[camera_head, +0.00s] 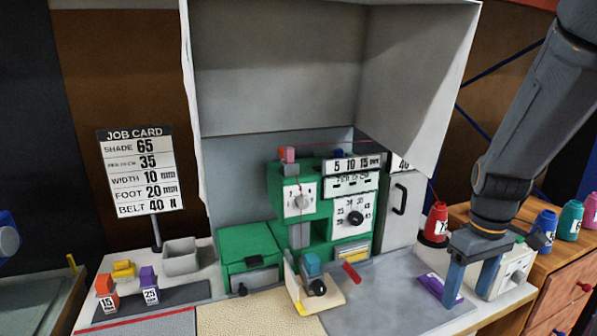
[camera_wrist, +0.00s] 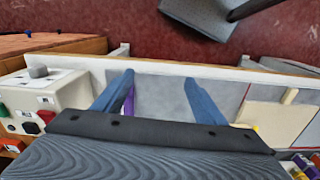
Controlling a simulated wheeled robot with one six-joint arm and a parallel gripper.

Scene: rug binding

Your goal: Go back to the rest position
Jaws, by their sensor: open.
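My gripper (camera_head: 468,294) hangs from the arm at the right of the head view, over the right end of the grey worktop (camera_head: 385,300). Its two blue fingers are apart, with nothing seen held between them. A flat purple piece (camera_head: 438,289) with a white label lies on the worktop close to the left finger. In the wrist view my gripper (camera_wrist: 158,82) also shows spread fingers. A purple strip (camera_wrist: 129,101) shows beside one finger there, partly hidden by it.
The green machine (camera_head: 305,205) stands mid-bench under a grey hood (camera_head: 275,70). A red spool (camera_head: 436,222) stands behind my gripper. A white control box (camera_head: 512,270) is close on the right, before the wooden drawers (camera_head: 565,290). A job card (camera_head: 137,170) stands left.

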